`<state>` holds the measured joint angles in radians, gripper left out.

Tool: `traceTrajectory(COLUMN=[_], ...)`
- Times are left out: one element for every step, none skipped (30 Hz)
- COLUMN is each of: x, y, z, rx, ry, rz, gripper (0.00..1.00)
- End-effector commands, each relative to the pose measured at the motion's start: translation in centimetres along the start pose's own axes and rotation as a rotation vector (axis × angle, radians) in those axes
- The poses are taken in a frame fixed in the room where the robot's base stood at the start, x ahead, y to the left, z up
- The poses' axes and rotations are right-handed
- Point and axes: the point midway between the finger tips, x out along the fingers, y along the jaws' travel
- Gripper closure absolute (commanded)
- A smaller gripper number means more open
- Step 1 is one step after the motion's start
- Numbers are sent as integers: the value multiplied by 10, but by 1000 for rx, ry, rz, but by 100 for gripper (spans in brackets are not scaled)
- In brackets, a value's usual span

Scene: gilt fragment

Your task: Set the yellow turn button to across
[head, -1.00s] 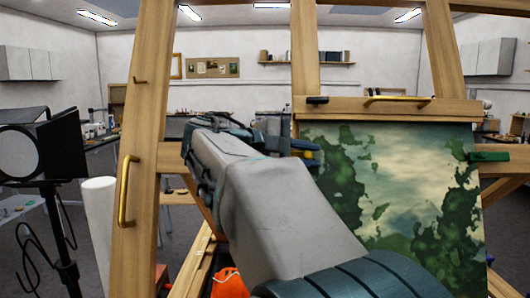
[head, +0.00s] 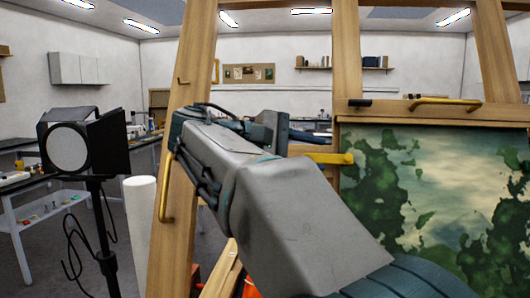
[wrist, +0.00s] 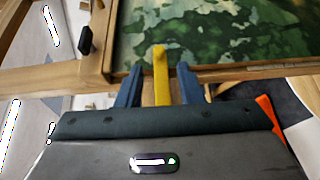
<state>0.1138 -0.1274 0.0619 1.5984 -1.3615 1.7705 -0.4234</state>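The yellow turn button (head: 332,158) is at the left edge of the painting (head: 430,200). In the head view it lies about level, with its rounded end over the painting's edge. In the wrist view the yellow turn button (wrist: 161,75) stands between the two blue fingers of my gripper (wrist: 160,69), its tip reaching past them onto the painting. A gap shows on each side of it, so my gripper is open around it and not clamped. In the head view its base is hidden behind my arm and gripper.
A black turn button (head: 360,102) sits at the painting's top left. Brass handles are on the easel's left post (head: 166,187) and top bar (head: 445,101). A studio lamp (head: 75,146) and a white cylinder (head: 139,235) stand at the left.

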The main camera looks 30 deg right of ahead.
Motion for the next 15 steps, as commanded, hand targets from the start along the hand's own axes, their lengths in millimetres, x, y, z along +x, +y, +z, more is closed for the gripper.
traceTrajectory(x=[-11, -17, -24, -29, -34, -39, -42, -45, -48, -49, -51, -52, -52, -53, -53], y=[0, 0, 0, 0, 0, 0, 0, 0, 0, 0, 0, 0, 0, 0, 0], z=[-2, -1, -1, -1, -1, -1, -1, -1, 0, 0, 0, 0, 0, 0, 0], rx=[-1, 0, 1, 0, 0, 0, 0, 0, 0, 0, 1, 1, 1, 1, 1], ry=[3, 2, 2, 2, 2, 2, 1, 0, -1, 0, 0, 0, 0, -1, -1], rz=[2, 1, 1, 0, 1, 1, 1, 1, 0, 0, 0, 0, 0, 0, 0], gripper=[66, 66, 66, 66, 66, 66, 66, 66, 66, 66, 66, 66, 66, 66, 66])
